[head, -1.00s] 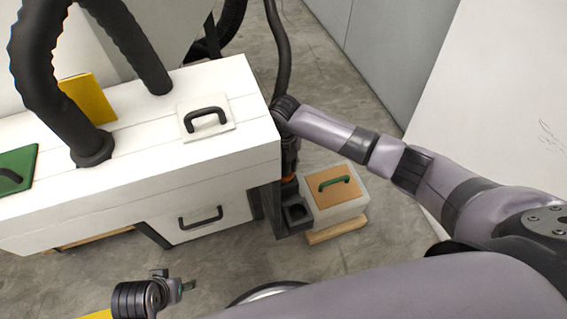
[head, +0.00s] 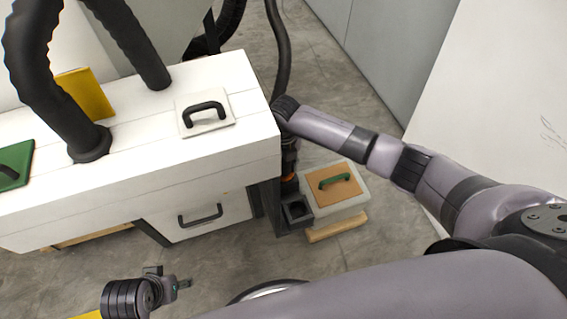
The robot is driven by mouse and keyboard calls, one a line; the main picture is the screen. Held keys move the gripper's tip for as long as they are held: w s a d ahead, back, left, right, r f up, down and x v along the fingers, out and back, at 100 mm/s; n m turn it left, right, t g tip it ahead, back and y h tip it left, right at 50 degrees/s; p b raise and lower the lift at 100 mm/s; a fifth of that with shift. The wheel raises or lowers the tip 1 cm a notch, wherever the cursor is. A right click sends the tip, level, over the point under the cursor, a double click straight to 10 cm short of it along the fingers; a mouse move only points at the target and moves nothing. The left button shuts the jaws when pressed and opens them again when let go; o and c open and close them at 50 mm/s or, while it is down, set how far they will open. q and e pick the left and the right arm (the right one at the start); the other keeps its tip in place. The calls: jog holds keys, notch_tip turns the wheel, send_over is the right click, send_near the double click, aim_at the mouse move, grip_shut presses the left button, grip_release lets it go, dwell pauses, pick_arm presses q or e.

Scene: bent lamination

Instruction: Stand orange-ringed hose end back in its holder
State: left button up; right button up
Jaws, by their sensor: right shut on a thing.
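The dark hose (head: 279,50) hangs down from the top behind the white bench's right end. Its orange ring (head: 288,177) shows as a small patch below my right wrist. My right gripper (head: 288,150) points down and is shut on the hose end; its fingers are mostly hidden in dark shapes. The black holder (head: 297,211), with a square opening, stands low beside the bench, just below the orange ring. I cannot tell whether the hose end touches it. My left gripper (head: 180,285) is at the lower left, away from the hose; its jaw opening is unclear.
The white bench (head: 150,140) fills the left, with thick black hoses and a handled lid on top. A box with an orange-brown top and green handle (head: 334,182) stands right of the holder. A grey cabinet and white panel stand at the right.

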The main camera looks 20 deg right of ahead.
jog(key=shift+f, duration=0.2)
jog(key=shift+f+b, duration=0.4)
jog(key=shift+f, duration=0.15)
jog(key=o, duration=0.7)
jog(key=shift+c, duration=0.2)
jog(key=o, duration=0.4)
pick_arm(q)
jog(key=v, duration=0.3)
jog(key=shift+r, duration=0.25)
jog(key=shift+w, duration=0.1)
pick_arm(e)
jog(key=shift+r, duration=0.15)
notch_tip(320, 180, up, 12)
jog(key=shift+f, duration=0.1)
